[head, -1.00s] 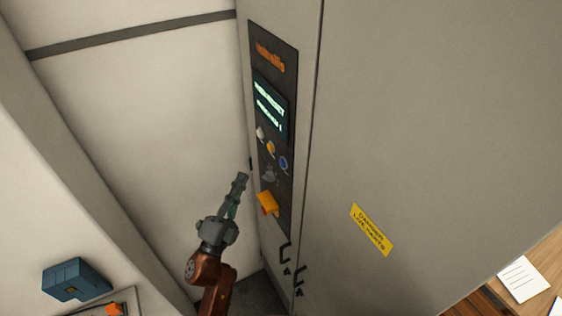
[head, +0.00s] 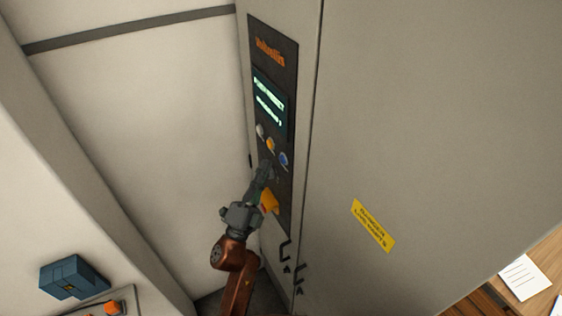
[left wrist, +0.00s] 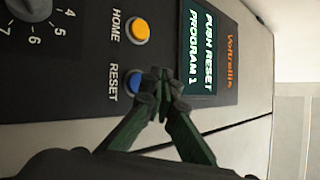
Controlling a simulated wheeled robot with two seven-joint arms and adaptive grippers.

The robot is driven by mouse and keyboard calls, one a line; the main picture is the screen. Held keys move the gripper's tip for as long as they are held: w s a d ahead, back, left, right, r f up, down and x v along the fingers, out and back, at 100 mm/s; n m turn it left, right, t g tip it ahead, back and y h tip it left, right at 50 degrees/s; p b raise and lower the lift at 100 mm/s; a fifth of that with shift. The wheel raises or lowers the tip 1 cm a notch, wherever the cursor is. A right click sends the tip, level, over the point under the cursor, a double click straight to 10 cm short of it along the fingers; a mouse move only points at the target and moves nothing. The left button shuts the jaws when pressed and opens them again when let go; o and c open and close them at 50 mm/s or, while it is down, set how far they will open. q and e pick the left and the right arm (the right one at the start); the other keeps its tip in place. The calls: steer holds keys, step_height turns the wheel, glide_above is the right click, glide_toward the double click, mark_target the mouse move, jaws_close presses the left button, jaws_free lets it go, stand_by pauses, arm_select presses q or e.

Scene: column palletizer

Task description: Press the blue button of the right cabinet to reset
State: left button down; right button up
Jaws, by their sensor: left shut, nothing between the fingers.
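The right cabinet's dark control panel (head: 271,110) fills the narrow face of a tall grey cabinet in the head view. Its blue button (head: 284,159) is the rightmost of a row of three. In the left wrist view the blue button (left wrist: 132,82), labelled RESET, is partly hidden behind my fingers. My left gripper (head: 266,165) is shut and empty, its tips in front of the panel just below and left of the blue button. In the left wrist view the fingertips (left wrist: 163,80) overlap the button's edge; contact cannot be told. My right gripper is not in view.
The yellow HOME button (left wrist: 137,30) is beside the blue one. The lit screen (left wrist: 200,45) reads PUSH RESET PROGRAM 1. A yellow and red switch (head: 269,202) and black handles (head: 299,278) are lower on the cabinet. A blue box (head: 72,277) is at lower left.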

mark_target(282, 160)
arm_select(q)
steer(key=shift+w+d, duration=0.4)
steer(key=shift+d, duration=0.2)
stand_by(1.0)
steer(key=shift+w+d, duration=0.1)
steer(key=shift+d, duration=0.05)
steer(key=shift+w+d+b, duration=0.15)
steer(key=shift+d+b, duration=0.05)
steer(key=shift+b, duration=0.1)
stand_by(0.4)
